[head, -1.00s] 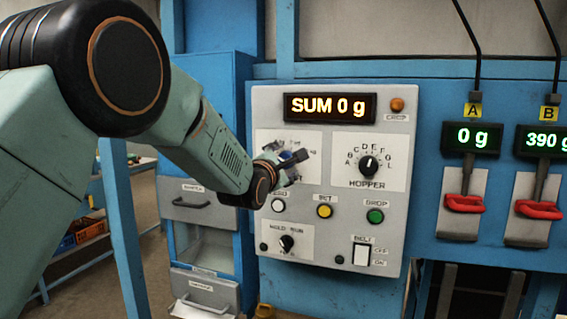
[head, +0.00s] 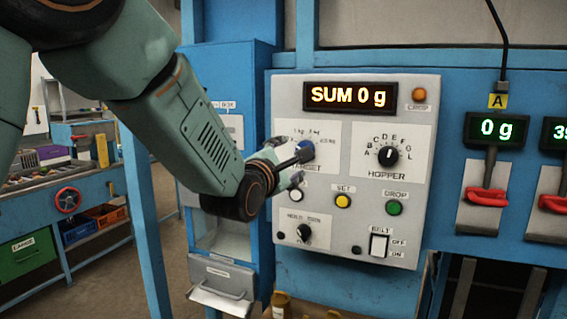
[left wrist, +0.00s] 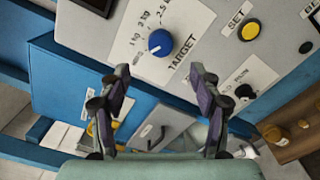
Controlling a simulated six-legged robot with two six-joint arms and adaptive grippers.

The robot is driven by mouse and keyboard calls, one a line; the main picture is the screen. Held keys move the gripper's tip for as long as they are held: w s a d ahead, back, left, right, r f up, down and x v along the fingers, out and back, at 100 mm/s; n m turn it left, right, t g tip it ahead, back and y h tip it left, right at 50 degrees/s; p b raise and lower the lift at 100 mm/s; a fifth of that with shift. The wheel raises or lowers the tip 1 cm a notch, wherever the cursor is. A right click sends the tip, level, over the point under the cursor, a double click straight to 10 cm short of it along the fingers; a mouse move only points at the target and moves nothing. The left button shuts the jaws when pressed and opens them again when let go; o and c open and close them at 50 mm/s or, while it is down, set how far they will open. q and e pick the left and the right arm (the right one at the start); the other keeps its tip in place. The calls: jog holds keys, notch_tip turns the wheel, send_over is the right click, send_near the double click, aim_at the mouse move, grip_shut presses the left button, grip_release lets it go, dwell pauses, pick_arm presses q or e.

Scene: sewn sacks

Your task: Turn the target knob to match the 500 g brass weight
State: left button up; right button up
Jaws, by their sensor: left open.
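The target knob (head: 306,149) is blue and sits on a white dial plate at the upper left of the grey panel. In the left wrist view the target knob (left wrist: 161,42) shows whole, with a white pointer mark and labels including 1 kg and 2 kg around it. My left gripper (head: 292,163) is in front of the dial and partly covers it. In the left wrist view the left gripper (left wrist: 154,76) has its fingers wide apart and empty, with the knob beyond them. Brass-coloured pieces (left wrist: 272,133) stand on a brown shelf; which is 500 g cannot be read.
The panel also carries the hopper knob (head: 388,155), yellow button (head: 343,201), green button (head: 394,208) and belt switch (head: 379,245). The display (head: 350,96) reads SUM 0 g. Red lever A (head: 487,197) is at the right. A drawer (head: 222,285) juts out lower left.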

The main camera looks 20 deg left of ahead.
pick_arm(q)
jog(key=shift+s, duration=1.2)
